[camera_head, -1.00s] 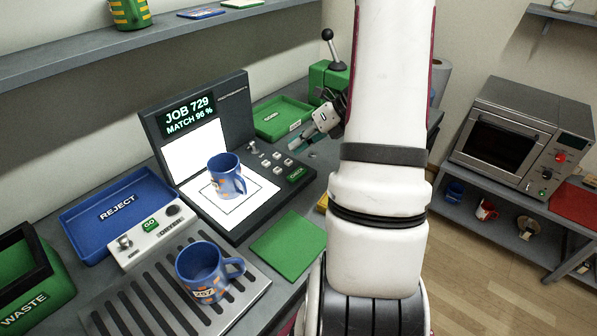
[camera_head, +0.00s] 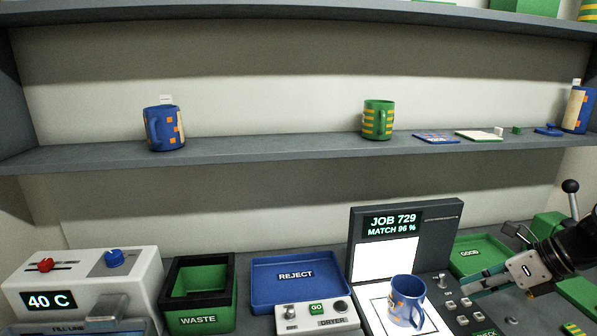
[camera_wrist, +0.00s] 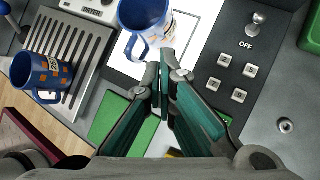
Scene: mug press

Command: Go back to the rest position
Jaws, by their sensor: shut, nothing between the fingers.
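My gripper (camera_head: 490,281) is at the right edge of the head view, over the bench beside the check station. In the wrist view its green fingers (camera_wrist: 163,95) are together with nothing between them. A blue mug with orange patches (camera_head: 405,300) stands on the white pad of the check station (camera_head: 436,238), whose screen reads JOB 729, MATCH 96 %. This mug also shows at the top of the wrist view (camera_wrist: 146,18). A second blue mug (camera_wrist: 42,74) stands on the slatted dryer rack (camera_wrist: 62,42) in the wrist view. My gripper touches neither mug.
The blue REJECT tray (camera_head: 296,293) and green GOOD tray (camera_head: 480,254) look empty. The WASTE bin (camera_head: 199,320) and a white heater reading 40 C (camera_head: 84,283) stand at left. The shelf (camera_head: 270,157) above holds a blue mug (camera_head: 164,130) and a green mug (camera_head: 377,121).

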